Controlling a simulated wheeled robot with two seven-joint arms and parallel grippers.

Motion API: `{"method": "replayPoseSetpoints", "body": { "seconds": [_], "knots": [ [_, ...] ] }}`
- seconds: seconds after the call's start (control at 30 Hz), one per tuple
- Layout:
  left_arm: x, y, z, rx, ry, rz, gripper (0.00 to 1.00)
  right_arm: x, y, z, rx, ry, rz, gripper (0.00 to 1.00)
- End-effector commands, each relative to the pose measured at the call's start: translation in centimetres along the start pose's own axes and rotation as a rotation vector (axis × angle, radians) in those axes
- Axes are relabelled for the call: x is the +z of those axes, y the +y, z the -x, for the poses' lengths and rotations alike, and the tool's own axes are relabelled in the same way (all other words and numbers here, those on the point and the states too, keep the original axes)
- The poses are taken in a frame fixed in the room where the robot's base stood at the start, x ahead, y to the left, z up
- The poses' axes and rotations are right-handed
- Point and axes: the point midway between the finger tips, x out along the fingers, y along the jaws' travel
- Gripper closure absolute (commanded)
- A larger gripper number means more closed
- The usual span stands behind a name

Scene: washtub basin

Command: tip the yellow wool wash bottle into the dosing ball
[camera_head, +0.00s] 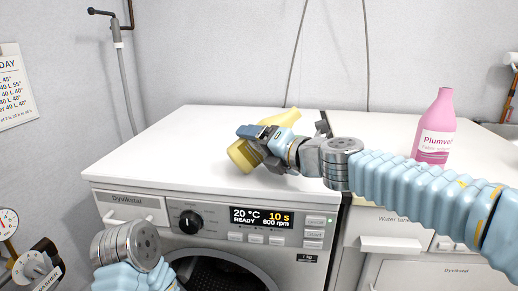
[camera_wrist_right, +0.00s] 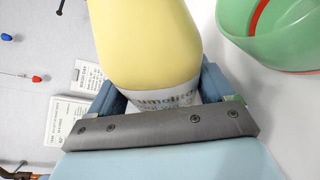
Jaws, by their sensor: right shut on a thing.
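The yellow wool wash bottle (camera_head: 243,154) is in my right gripper (camera_head: 262,139), above the white top of the washing machine. It is tilted, with one end toward the lower left and the other toward the upper right. In the right wrist view the bottle (camera_wrist_right: 145,45) sits between the fingers of the right gripper (camera_wrist_right: 163,92), which are shut on it across its white label. A green round cup with a red line, likely the dosing ball (camera_wrist_right: 235,35), is apart from the bottle at upper right. I cannot make it out in the head view. My left gripper is out of view.
The washing machine top (camera_head: 150,150) is clear at the left. A pink Plumvel bottle (camera_head: 436,125) stands at the right on the neighbouring machine. A grey pipe (camera_head: 124,75) runs down the wall at the left.

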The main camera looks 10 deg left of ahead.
Motion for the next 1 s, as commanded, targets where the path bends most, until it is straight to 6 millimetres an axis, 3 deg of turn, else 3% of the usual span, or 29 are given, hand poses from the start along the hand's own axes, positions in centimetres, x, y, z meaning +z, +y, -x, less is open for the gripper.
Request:
{"method": "replayPoseSetpoints", "body": {
  "seconds": [0.5,1.0],
  "knots": [
    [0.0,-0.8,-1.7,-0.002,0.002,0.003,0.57,-0.5,0.0,-0.2,0.032,-0.007,-0.066,0.78],
    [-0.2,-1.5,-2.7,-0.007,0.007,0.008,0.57,0.0,1.7,-0.1,0.086,-0.018,-0.193,0.78]
  ]
}}
